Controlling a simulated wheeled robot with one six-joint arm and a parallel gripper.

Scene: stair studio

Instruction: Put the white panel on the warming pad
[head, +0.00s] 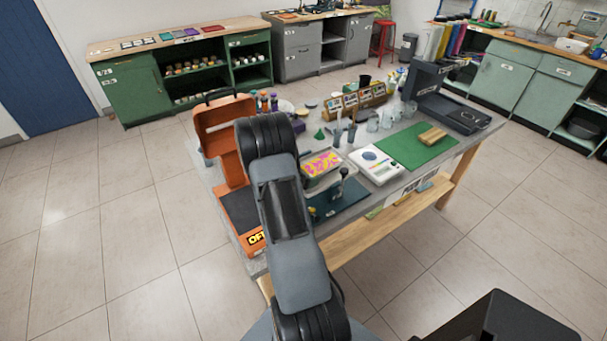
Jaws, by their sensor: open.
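I cannot pick out the white panel for certain; my arm hides part of the grey worktable. A white flat device (376,165) with a round grey-blue disc on top lies near the table's front edge. An orange clamshell device (224,128) stands open at the table's left end. My arm rises in front of the table, and my gripper does not show.
A pink-and-yellow patterned tray (322,163) and a dark teal mat (340,198) lie beside my arm. A green mat (405,151) bears a wooden block (433,136). The tiled floor on the left is clear.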

